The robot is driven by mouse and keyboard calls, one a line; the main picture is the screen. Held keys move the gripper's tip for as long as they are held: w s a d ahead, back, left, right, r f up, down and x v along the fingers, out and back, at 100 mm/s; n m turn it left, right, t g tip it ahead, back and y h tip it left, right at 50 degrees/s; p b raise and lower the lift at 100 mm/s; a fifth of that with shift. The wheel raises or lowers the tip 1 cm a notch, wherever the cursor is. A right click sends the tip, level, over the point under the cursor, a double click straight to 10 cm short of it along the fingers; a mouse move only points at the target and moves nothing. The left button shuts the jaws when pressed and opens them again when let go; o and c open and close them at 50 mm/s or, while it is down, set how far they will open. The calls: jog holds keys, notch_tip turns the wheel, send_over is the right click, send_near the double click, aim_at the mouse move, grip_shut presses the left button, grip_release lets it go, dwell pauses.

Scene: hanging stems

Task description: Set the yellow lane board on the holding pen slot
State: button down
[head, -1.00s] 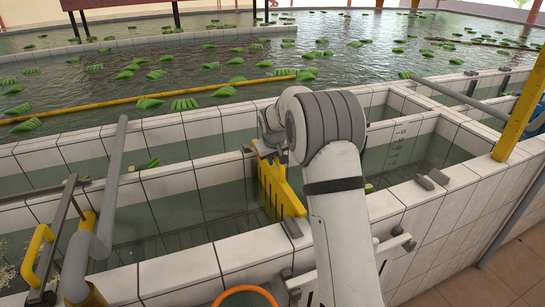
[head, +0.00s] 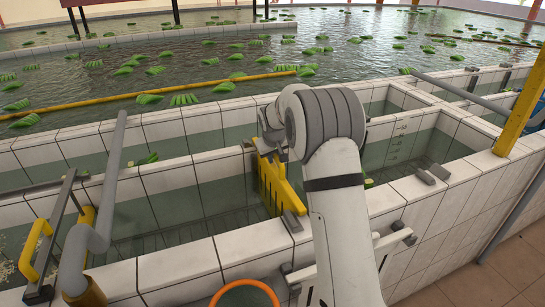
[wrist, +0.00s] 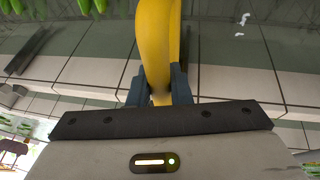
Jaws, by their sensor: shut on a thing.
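The yellow lane board (head: 278,188) is a slatted board standing upright across the water channel, with its near end at the white tiled wall. My gripper (wrist: 160,88) is shut on the yellow piece at the board's top, which fills the wrist view's upper middle (wrist: 155,40). In the head view my arm hides most of the gripper. A grey slot piece (head: 292,222) sits on the near wall beside the board's near end, and another (head: 247,145) is on the far wall. I cannot tell whether the board is seated in them.
A second pair of grey pieces (head: 432,175) lies on the wall to the right. A grey pipe (head: 102,200) and yellow handle (head: 35,245) stand at the left. An orange-rimmed bucket (head: 246,292) is at the bottom. Green bunches float in the large pool (head: 215,75).

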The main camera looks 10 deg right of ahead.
jog(key=shift+f, duration=0.15)
jog(key=c, duration=1.3)
grip_release()
jog(key=shift+o, duration=0.6)
jog(key=shift+f, duration=0.15)
jog(key=o, duration=1.2)
jog(key=shift+p+v, duration=1.35)
jog(key=shift+v, duration=3.75)
